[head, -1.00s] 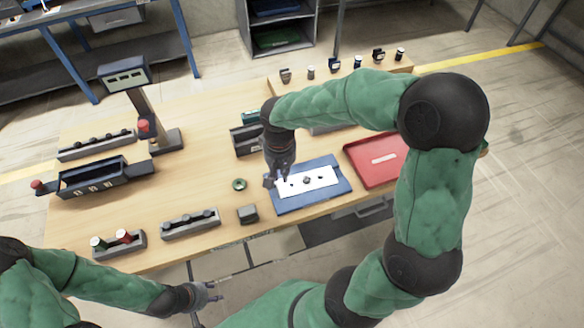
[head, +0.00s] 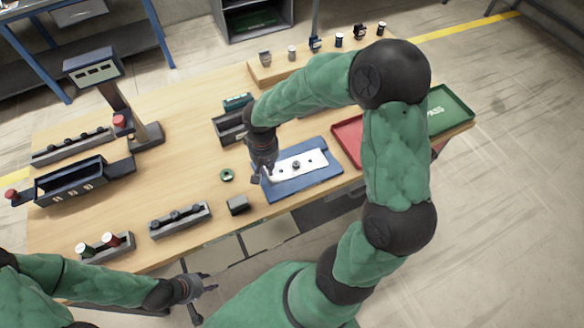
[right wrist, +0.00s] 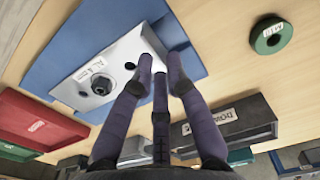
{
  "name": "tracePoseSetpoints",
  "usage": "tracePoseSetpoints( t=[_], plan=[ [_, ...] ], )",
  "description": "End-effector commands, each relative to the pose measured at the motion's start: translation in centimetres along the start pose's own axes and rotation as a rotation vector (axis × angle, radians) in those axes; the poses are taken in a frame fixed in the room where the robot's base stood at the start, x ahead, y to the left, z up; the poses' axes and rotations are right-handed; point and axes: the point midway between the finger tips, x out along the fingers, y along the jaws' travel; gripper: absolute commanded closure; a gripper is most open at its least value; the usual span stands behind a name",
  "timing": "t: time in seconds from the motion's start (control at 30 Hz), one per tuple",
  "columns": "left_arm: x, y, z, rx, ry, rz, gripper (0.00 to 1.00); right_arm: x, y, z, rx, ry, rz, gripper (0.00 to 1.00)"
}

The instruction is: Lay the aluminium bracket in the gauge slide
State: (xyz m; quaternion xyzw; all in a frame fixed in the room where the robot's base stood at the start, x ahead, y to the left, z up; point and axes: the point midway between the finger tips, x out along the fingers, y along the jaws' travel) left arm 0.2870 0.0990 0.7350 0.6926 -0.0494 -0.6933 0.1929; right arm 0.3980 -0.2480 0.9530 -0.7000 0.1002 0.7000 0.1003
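A pale metal plate (head: 312,160) with dark holes and a dark nut-like part lies on a blue board (head: 290,190); I take it for the aluminium bracket, but cannot be sure. It also shows in the right wrist view (right wrist: 122,62). My right gripper (head: 262,180) is at the plate's left end. In the right wrist view its fingertips (right wrist: 160,66) are apart at the plate's near end; contact cannot be made out. A long black trough (head: 72,184) with a red knob, beside a display post, may be the gauge slide. My left gripper (head: 208,283) is open and empty off the table's front edge.
A red tray (head: 347,137) and a green tray (head: 448,112) stand right of the board. A green ring (head: 227,175), a grey block (head: 238,204) and racks of small parts (head: 180,220) lie left. A display post (head: 118,100) rises near the trough.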

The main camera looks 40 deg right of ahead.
Motion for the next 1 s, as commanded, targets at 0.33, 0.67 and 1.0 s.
tracePoseSetpoints(
  t=[0.33, 0.67, 1.0],
  plan=[
    [0.7, -0.2, 0.0, 0.000, 0.000, 0.000, 0.60, 2.5, 0.0, 0.0, 0.000, 0.000, 0.000, 0.84],
    [0.7, -0.2, 0.0, 0.000, 0.000, 0.000, 0.60, 2.5, 0.0, -0.1, 0.000, 0.001, 0.000, 1.00],
    [0.4, -0.1, 0.0, 0.000, 0.000, 0.000, 0.60, 1.7, 0.0, -0.1, 0.000, 0.002, 0.000, 1.00]
  ],
)
